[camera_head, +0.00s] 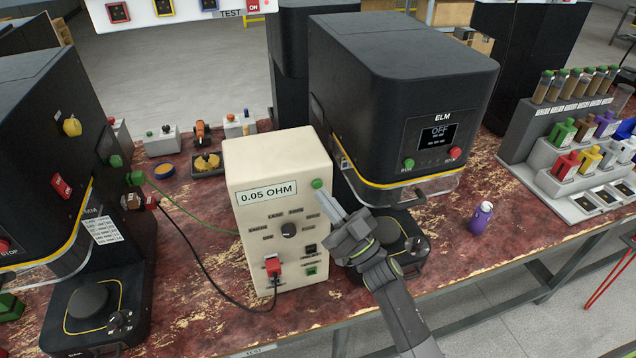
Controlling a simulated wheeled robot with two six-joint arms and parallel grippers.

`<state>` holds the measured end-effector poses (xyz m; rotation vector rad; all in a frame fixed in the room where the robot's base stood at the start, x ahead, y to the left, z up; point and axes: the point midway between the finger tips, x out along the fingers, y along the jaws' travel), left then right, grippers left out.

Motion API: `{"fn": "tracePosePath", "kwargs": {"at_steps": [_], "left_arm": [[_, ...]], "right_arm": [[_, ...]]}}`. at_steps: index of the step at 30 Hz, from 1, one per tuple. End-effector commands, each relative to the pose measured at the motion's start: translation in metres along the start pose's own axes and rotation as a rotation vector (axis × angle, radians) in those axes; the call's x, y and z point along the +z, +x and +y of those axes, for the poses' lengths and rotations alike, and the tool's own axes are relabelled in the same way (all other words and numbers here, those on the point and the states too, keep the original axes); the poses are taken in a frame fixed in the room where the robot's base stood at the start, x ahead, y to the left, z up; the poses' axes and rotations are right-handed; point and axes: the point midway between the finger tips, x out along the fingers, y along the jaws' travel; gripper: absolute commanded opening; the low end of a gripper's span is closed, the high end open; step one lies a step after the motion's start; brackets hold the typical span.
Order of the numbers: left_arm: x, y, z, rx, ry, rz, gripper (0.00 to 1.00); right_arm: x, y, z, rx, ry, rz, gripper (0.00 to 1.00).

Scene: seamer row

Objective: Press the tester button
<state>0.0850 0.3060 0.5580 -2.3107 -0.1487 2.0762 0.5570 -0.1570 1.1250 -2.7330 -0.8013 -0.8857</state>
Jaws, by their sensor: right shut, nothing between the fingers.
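The tester is a cream box (260,160) standing upright on the worn red bench, with a label reading 0.05 OHM (267,193). A green round button (318,184) sits at the upper right of its front face. Lower on the face are a dark knob (289,230), a red plug (272,265) and small dark and green sockets. My right gripper (330,200) is shut and empty, its fingertips just below and right of the green button. I cannot tell whether they touch it. My left gripper is not in view.
A black ELM machine (405,70) reading OFF stands behind my right arm. Another black machine (40,140) stands at left, with green and black cables running to the tester. A purple bottle (481,217) and a stepped rack (560,140) are at right.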

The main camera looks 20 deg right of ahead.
Motion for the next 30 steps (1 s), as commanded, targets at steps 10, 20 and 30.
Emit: {"fn": "tracePosePath", "kwargs": {"at_steps": [10,20,30], "left_arm": [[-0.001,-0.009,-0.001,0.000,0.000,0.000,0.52],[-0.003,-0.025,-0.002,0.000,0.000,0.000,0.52],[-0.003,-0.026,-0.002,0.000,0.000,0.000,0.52]], "right_arm": [[-0.007,-0.007,-0.006,0.002,0.002,-0.002,0.00],[-0.023,-0.030,-0.022,0.002,0.002,-0.001,0.00],[-0.025,-0.035,-0.025,0.000,0.001,0.000,0.00]]}}
